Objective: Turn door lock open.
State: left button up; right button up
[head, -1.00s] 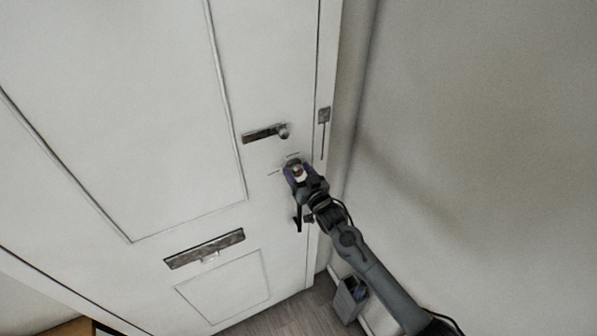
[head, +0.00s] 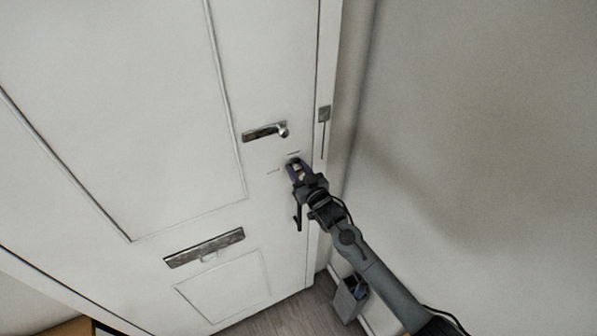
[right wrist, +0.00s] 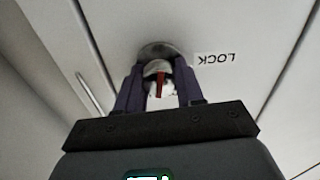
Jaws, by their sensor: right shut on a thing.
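The white door (head: 190,125) fills the left of the head view. Its lock knob (right wrist: 158,80) is a round silver piece with a red mark, set on a metal plate, and shows best in the right wrist view. In the head view my right gripper (head: 296,168) covers most of the knob. My right gripper (right wrist: 160,90) has one dark finger on each side of the knob and is shut on it. A label reading LOCK (right wrist: 215,59), upside down, is on the door beside the knob. My left gripper is not in view.
A metal door handle (head: 265,132) sits above the lock. A metal letter plate (head: 205,248) is lower on the door. A plain wall (head: 480,130) stands at the right. A grey bin (head: 347,299) is on the floor by the wall.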

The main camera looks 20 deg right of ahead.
jog(key=n, duration=0.2)
jog(key=shift+n, duration=0.3)
jog(key=o, duration=1)
jog(key=shift+o, duration=0.2)
jog(key=shift+s, duration=0.15)
jog(key=s+d+b, duration=0.1)
jog(key=s, duration=0.9)
jog(key=shift+s+d, duration=0.2)
jog(key=shift+s, duration=0.05)
